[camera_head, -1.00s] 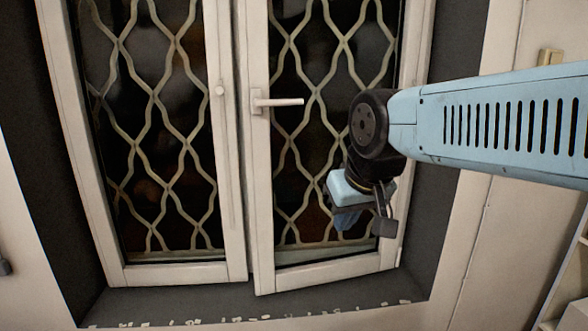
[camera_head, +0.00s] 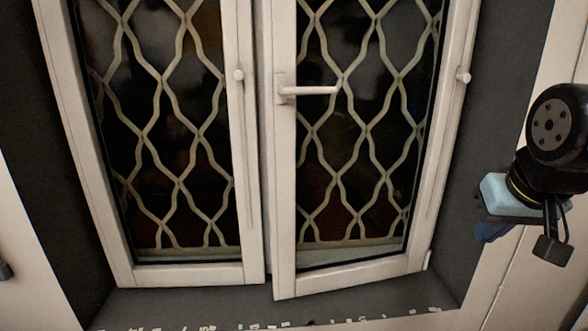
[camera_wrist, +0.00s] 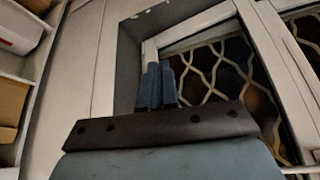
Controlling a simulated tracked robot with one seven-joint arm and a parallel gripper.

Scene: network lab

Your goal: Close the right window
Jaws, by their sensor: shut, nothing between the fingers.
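The right window (camera_head: 285,190) has a white frame with dark glass behind a wavy lattice. Its lower edge sits slightly askew to the left window's, and a narrow dark gap shows between the two, so it looks slightly ajar. Its white handle (camera_head: 308,91) points right, horizontally. The left window (camera_head: 247,170) stands beside it. My gripper (camera_head: 488,232) is to the right of the right window, in front of the dark recess edge, apart from the handle. In the wrist view my gripper's blue fingers (camera_wrist: 157,86) are together and empty, with the right window's frame (camera_wrist: 205,22) beyond them.
A dark recess (camera_head: 505,90) surrounds the windows, with a sill (camera_head: 200,303) below carrying small pale flakes. Shelves with boxes (camera_wrist: 12,95) stand at the left of the wrist view. The space before both windows is clear.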

